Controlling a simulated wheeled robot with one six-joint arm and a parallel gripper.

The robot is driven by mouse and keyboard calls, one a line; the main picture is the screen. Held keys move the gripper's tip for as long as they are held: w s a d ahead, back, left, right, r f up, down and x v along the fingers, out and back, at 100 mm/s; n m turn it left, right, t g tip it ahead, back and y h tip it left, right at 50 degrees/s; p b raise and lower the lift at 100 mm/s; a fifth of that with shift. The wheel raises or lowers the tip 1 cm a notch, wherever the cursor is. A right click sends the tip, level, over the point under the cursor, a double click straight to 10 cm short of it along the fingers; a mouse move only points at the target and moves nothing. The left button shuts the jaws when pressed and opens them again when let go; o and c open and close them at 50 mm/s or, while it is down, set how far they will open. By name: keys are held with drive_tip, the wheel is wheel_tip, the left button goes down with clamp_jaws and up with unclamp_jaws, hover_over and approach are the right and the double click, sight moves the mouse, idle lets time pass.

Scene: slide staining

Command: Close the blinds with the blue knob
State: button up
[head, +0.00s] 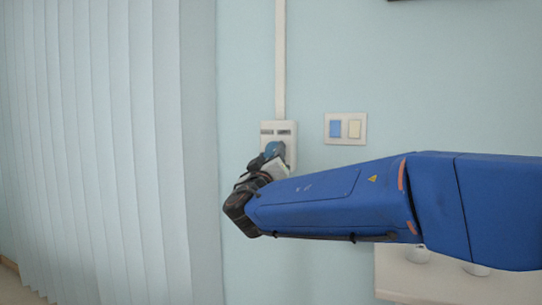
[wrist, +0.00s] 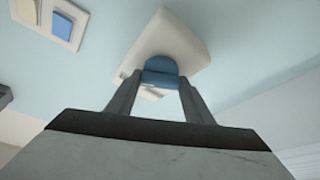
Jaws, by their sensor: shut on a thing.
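The blue knob (head: 275,149) sits on a white wall box (head: 287,129) with a conduit running up from it. In the wrist view the blue knob (wrist: 160,68) is between the two fingers of my gripper (wrist: 157,84), and the white box (wrist: 172,38) is behind it. My gripper (head: 268,162) is shut on the knob in the head view, where my wrist hides part of the knob and box. The vertical blinds (head: 100,150) hang at the left, with pale slats standing side by side. Their far left end is out of view.
A switch plate (head: 345,129) with a blue and a cream rocker is on the wall right of the box. It also shows in the wrist view (wrist: 52,22). A white shelf-like surface (head: 395,280) with round items is below my arm. The wall around the box is otherwise clear.

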drive_tip(key=shift+n, duration=0.4)
drive_tip(key=n+y, duration=0.1)
drive_tip(key=n, duration=0.2)
drive_tip(key=n+g+y, duration=0.1)
drive_tip(key=n+y, duration=0.1)
drive_tip(key=n, duration=0.2)
drive_tip(key=shift+s+d+r+g, duration=0.1)
drive_tip(key=shift+d+r+g, duration=0.05)
drive_tip(key=shift+g, duration=0.15)
drive_tip(key=n+g, duration=0.1)
drive_tip(key=n, duration=0.2)
drive_tip(key=n+g+y, duration=0.1)
drive_tip(key=n, duration=0.3)
drive_tip(key=shift+r+g, duration=0.15)
drive_tip(key=shift+g, duration=0.15)
drive_tip(key=n+g, duration=0.1)
drive_tip(key=n, duration=0.1)
drive_tip(key=n+h, duration=0.1)
drive_tip(key=n, duration=0.1)
drive_tip(key=shift+r+g, duration=0.15)
drive_tip(key=shift+g, duration=0.25)
drive_tip(key=shift+n+g+h, duration=0.8)
drive_tip(key=shift+n+h, duration=0.2)
drive_tip(key=shift+n, duration=1)
drive_tip(key=o, duration=1.1)
drive_tip(key=shift+c, duration=0.2)
drive_tip(key=shift+r, duration=0.1)
